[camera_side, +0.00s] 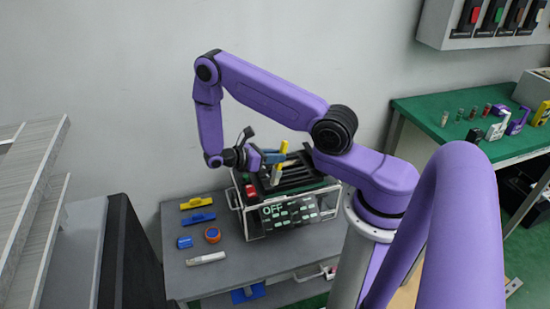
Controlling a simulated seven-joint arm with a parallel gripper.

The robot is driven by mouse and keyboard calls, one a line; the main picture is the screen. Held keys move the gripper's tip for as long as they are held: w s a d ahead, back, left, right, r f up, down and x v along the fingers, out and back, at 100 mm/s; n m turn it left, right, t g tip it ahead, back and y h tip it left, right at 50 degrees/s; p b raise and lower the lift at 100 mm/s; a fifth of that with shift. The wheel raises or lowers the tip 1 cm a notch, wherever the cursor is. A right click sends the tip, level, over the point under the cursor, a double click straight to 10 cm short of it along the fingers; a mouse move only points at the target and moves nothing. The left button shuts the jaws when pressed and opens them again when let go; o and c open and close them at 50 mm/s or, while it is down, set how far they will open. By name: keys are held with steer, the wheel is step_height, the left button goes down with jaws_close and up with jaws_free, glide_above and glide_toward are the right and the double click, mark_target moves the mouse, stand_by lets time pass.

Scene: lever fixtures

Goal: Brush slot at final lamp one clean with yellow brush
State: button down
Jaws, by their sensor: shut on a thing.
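My gripper (268,158) is shut on the yellow brush (283,148) above the fixture. The brush is roughly upright, its yellow end up and its pale lower part (277,174) pointing down at the fixture's top. The fixture (288,222) is a metal-framed box on the grey table, with dark slots (300,173) across its top and a front panel reading OFF. I cannot tell whether the brush tip touches a slot, or which slot belongs to final lamp one. A red part (250,191) sits on the fixture's left side.
A green bench (425,115) with small items stands at right. A wall panel (480,35) hangs above it.

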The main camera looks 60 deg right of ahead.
step_height(320, 180, up, 7)
stand_by(0.8)
